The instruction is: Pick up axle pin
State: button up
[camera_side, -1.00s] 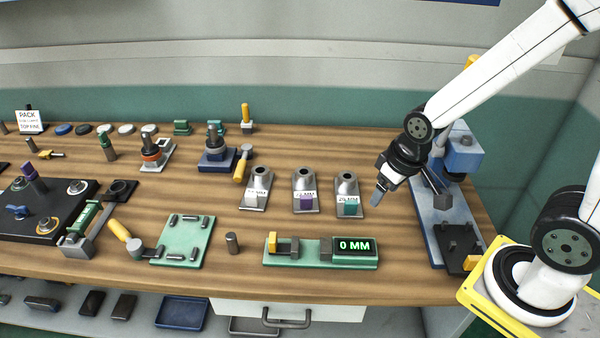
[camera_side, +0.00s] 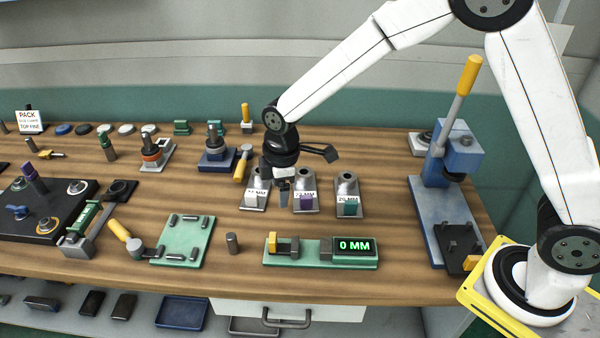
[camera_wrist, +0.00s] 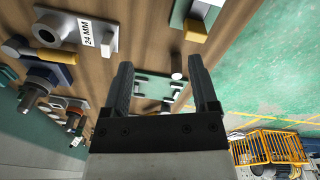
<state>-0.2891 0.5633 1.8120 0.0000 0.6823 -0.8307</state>
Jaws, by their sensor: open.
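The axle pin, as I take it, is a small dark grey cylinder (camera_side: 233,243) standing upright on the wooden bench between the green plate and the gauge. It also shows in the wrist view (camera_wrist: 177,66), between my fingers in the picture but some way beyond them. My gripper (camera_side: 284,197) points down above the bench, in front of the labelled grey blocks, to the right of and behind the pin. In the wrist view my gripper (camera_wrist: 160,72) has its two fingers apart with nothing held.
A green gauge (camera_side: 304,258) reading "0 MM" is right of the pin. A green plate (camera_side: 182,236) with short grey pins is left. Labelled grey blocks (camera_side: 348,194) stand behind. A blue lever press (camera_side: 435,205) stands far right. Bare wood surrounds the pin.

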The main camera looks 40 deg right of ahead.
aim_at(231, 235)
jog(key=w+a+f+n, duration=0.1)
jog(key=a+n, duration=0.1)
jog(key=a, duration=0.1)
jog(key=w+a+f+n, duration=0.1)
jog(key=a+f+n, duration=0.1)
jog(key=a+n, duration=0.1)
jog(key=w+a+f+n+g, duration=0.1)
jog(key=w+a+n, duration=0.1)
jog(key=a, duration=0.2)
jog(key=shift+w+a+f, duration=0.1)
jog(key=shift+a+f, duration=0.25)
jog(key=shift+f, duration=0.1)
jog(key=shift+f, duration=1.2)
jog(key=shift+f, duration=0.1)
jog(key=shift+a+f, duration=0.2)
jog(key=shift+f, duration=2.3)
jog(key=shift+c, duration=0.2)
grip_shut()
